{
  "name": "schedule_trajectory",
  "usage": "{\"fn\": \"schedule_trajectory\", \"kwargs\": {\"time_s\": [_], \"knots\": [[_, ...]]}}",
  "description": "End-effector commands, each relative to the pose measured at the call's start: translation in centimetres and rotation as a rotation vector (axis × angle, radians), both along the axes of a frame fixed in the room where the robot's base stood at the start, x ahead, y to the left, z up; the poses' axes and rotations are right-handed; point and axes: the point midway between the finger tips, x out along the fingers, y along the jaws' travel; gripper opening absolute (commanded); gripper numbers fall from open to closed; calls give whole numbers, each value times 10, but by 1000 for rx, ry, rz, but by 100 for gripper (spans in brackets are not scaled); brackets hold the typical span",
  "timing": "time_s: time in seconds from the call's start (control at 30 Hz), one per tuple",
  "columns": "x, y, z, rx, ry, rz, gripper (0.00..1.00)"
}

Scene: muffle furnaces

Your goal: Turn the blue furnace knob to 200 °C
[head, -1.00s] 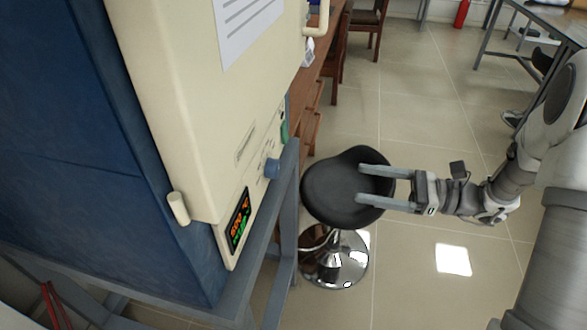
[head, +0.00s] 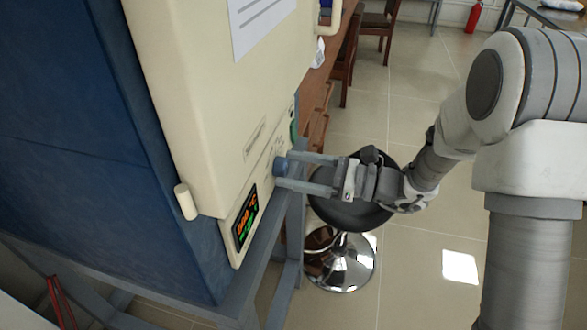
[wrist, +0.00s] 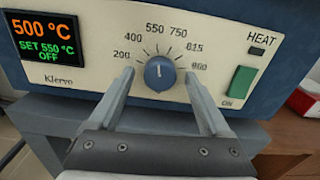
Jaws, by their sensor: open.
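The blue furnace knob (head: 280,167) sticks out of the cream control panel on the furnace front. In the wrist view the knob (wrist: 160,73) shows a white pointer line pointing nearly straight up, towards the 550 mark. The 200 mark (wrist: 121,55) is at the left of the dial. The display (wrist: 43,38) reads 500 °C, SET 550 °C, OFF. My gripper (head: 283,171) is open, its fingers reaching to the panel on either side of the knob. In the wrist view a gap shows between each finger and the knob.
A green ON switch (wrist: 240,84) sits right of the dial, below a dark HEAT indicator (wrist: 257,51). The furnace stands on a grey metal frame (head: 240,300). A black stool (head: 345,213) is below my gripper, and wooden chairs (head: 373,38) stand farther back.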

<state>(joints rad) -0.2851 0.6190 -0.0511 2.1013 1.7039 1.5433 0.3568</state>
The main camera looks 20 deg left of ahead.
Motion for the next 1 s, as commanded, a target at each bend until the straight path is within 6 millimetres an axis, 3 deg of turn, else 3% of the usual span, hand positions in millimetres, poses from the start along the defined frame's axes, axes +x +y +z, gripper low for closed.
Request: {"fn": "schedule_trajectory", "kwargs": {"time_s": [0.33, 0.77, 1.0], "knots": [[0, 4, 0, 0, 0, 0, 80], [0, 4, 0, 0, 0, 0, 2], [0, 3, -1, 1, -13, 0, 0]]}}
